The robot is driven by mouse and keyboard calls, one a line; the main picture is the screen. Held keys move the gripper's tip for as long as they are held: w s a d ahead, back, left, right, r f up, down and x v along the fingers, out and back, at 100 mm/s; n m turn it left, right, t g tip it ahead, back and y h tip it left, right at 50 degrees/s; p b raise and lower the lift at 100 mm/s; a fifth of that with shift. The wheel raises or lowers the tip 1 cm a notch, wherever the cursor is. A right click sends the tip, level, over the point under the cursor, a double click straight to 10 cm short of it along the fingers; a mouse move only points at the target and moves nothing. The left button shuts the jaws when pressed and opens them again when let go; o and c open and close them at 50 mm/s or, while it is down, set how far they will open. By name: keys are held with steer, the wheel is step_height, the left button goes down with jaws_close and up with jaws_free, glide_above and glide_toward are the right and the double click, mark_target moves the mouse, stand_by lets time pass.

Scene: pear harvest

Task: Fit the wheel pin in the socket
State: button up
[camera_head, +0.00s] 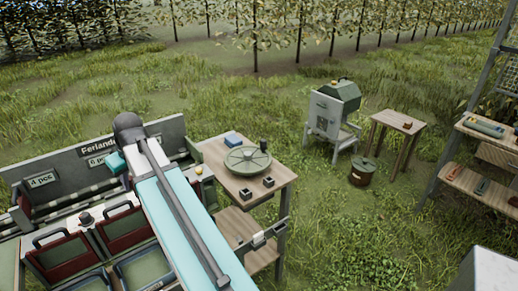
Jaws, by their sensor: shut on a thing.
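A round green wheel (247,161) with a raised hub lies flat on a wooden table in the middle of the view. A small dark upright peg (263,146) stands at its far right rim. I cannot tell whether this peg is the wheel pin. Two small dark blocks, one left (245,194) and one right (268,182), sit near the table's front edge and may be sockets; their openings are too small to make out. My light blue arm crosses the left foreground. My gripper's fingers do not show, and whatever they hold is hidden.
The wooden table (213,154) also bears a blue block (233,140). A signed rack (84,148) and red and blue bins stand left. A grey-green machine (326,112), small table (390,120), dark bucket (362,174) and shelf (470,178) stand right, with open grass between.

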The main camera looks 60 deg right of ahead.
steer(key=s+d+p, duration=0.1)
steer(key=s+d, duration=0.4)
steer(key=d, duration=0.7)
steer(key=s+d+p, duration=0.1)
steer(key=s+d, duration=0.5)
steer(key=d, duration=0.6)
steer(key=s+d+p, duration=0.2)
steer(key=s+d, duration=1.4)
steer(key=shift+s+d+f+m, duration=0.15)
steer(key=shift+d+f+m, duration=0.15)
steer(key=shift+f, duration=0.15)
steer(key=shift+f+b, duration=1.05)
steer(key=shift+f, duration=1.2)
steer(key=shift+f+b, duration=1)
steer(key=shift+f, duration=1)
